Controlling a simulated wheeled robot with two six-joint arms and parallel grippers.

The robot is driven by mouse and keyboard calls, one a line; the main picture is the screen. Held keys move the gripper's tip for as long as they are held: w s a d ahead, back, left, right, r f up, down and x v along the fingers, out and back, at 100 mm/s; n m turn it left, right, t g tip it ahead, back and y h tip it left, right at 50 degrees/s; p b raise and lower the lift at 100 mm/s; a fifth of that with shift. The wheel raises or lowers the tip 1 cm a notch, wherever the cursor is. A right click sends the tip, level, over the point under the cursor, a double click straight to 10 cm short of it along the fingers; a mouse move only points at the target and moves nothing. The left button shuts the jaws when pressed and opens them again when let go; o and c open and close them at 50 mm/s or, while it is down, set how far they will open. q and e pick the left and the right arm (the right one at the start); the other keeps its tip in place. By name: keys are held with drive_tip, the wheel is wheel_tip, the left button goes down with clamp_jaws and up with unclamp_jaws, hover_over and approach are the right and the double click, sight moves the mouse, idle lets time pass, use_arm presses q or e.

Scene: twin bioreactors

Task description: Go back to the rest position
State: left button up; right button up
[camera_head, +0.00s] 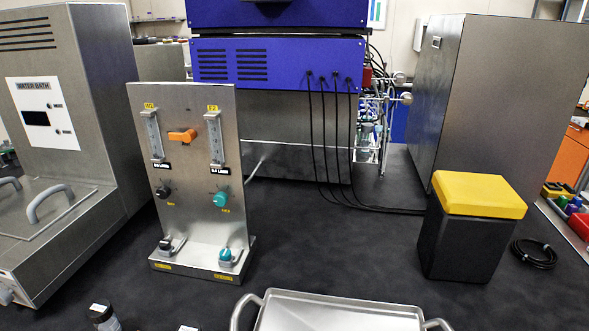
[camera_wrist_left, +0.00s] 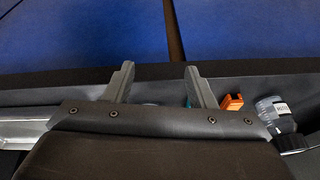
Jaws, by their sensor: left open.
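My left gripper (camera_wrist_left: 158,82) shows in the left wrist view. Its two grey fingers stand apart with nothing between them. Beyond the fingers is a dark edge and a blue surface split by a dark seam. Neither gripper nor arm shows in the head view. My right gripper is in no view.
In the head view, a metal flow panel (camera_head: 190,200) stands on the dark bench. A water bath (camera_head: 40,120) is at left, a black box with yellow lid (camera_head: 470,240) at right. A metal tray (camera_head: 335,312) and a small dark bottle (camera_head: 103,318) are at the front.

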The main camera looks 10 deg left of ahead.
use_arm(q)
drive_tip(key=s+n+y, duration=0.2)
drive_tip(key=s+n, duration=0.1)
drive_tip(key=s, duration=0.8)
wheel_tip(320, 180, down, 25)
drive_tip(key=g, duration=0.1)
drive_tip(key=s+f+g+h, duration=0.1)
drive_tip(key=s+f, duration=1.4)
drive_tip(key=shift+d+f+g+b, duration=0.3)
drive_tip(key=shift+d+b, duration=0.05)
drive_tip(key=shift+b, duration=0.05)
